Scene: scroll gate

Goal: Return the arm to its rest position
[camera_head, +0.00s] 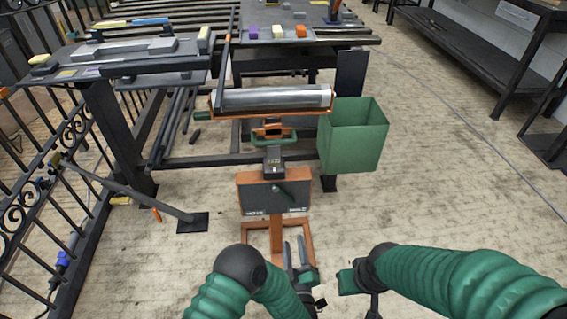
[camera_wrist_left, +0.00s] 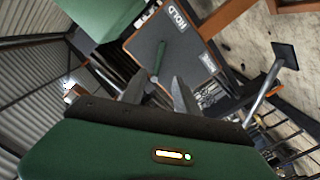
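My left arm comes up from the bottom left in the head view. Its gripper (camera_head: 296,252) hangs over the floor in front of the orange stand, with its two grey fingers apart and nothing between them. The left wrist view shows the same open fingers (camera_wrist_left: 157,88) with the dark panel and its green lever (camera_wrist_left: 160,60) beyond them. My right arm comes in from the right. Its gripper (camera_head: 358,282) is low beside the left one, small and partly hidden, and its fingers cannot be made out.
An orange stand with a dark panel (camera_head: 255,197) and a metal roller (camera_head: 275,99) is ahead. A green bin (camera_head: 352,140) hangs to its right. A workbench (camera_head: 290,40) with blocks is behind. A scrolled black railing (camera_head: 40,200) is at left. Floor at right (camera_head: 440,170) is clear.

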